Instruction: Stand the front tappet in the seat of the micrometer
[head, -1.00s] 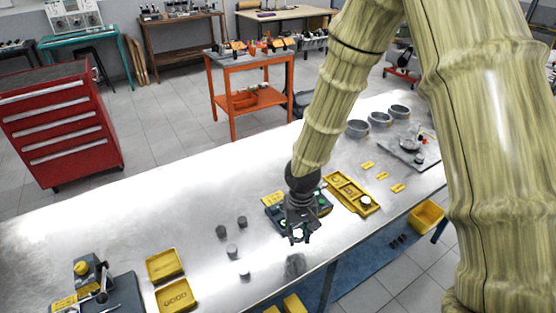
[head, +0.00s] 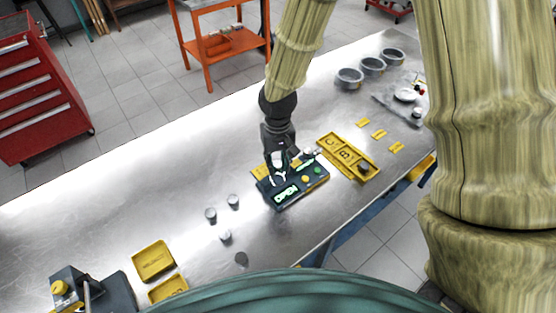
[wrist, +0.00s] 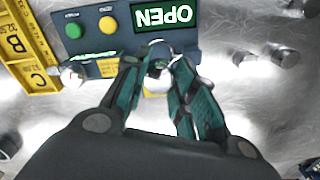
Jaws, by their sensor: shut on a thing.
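The micrometer (head: 312,181) is a dark box on the bench with a lit OPEN display, a green button and a yellow button; it also shows in the wrist view (wrist: 112,42). My gripper (head: 278,176) is over its left side, pointing down. In the wrist view the fingertips (wrist: 158,68) are shut on a small round tappet (wrist: 158,62), mostly hidden by the fingers. It is close to the micrometer's edge beside the display; I cannot tell whether it touches the seat. Several grey tappets (head: 225,236) stand on the bench to the left.
A yellow tray (head: 345,153) marked C and B lies right of the micrometer, with a dark cylinder at its near end. Small yellow labels (head: 379,134) and grey rings (head: 373,66) lie beyond. Yellow trays (head: 153,260) are at front left. The bench's far left is clear.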

